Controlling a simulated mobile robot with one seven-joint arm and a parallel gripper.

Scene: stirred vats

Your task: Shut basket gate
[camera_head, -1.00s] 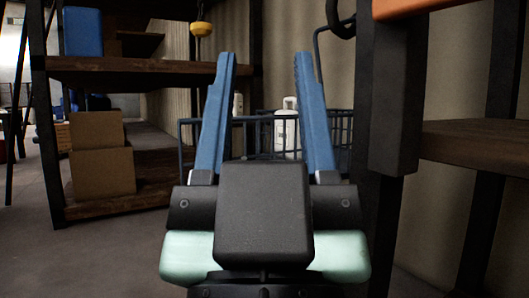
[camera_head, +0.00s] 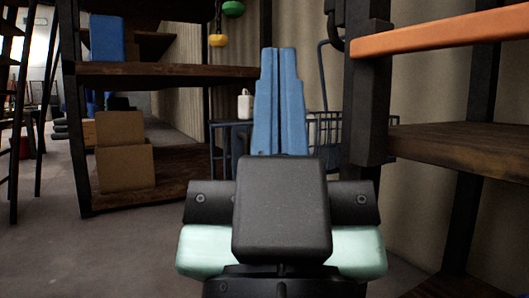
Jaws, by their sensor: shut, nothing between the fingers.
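My gripper (camera_head: 279,52) stands in the middle of the view with its two blue fingers pressed together and nothing between them. Behind it is a dark wire basket (camera_head: 325,127), partly hidden by the fingers. Its right part shows beside the fingers and a dark frame shows to their left. A white bottle (camera_head: 245,104) stands at the left of the fingers, near the basket. I cannot make out the basket's gate or whether it is open. The fingers overlap the basket in the picture; I cannot tell whether they touch it.
A wooden shelf (camera_head: 160,72) with dark posts stands at the left, with cardboard boxes (camera_head: 124,165) on its lower board. A dark post and a rack with an orange beam (camera_head: 440,34) stand close at the right. Open floor (camera_head: 50,230) lies at the lower left.

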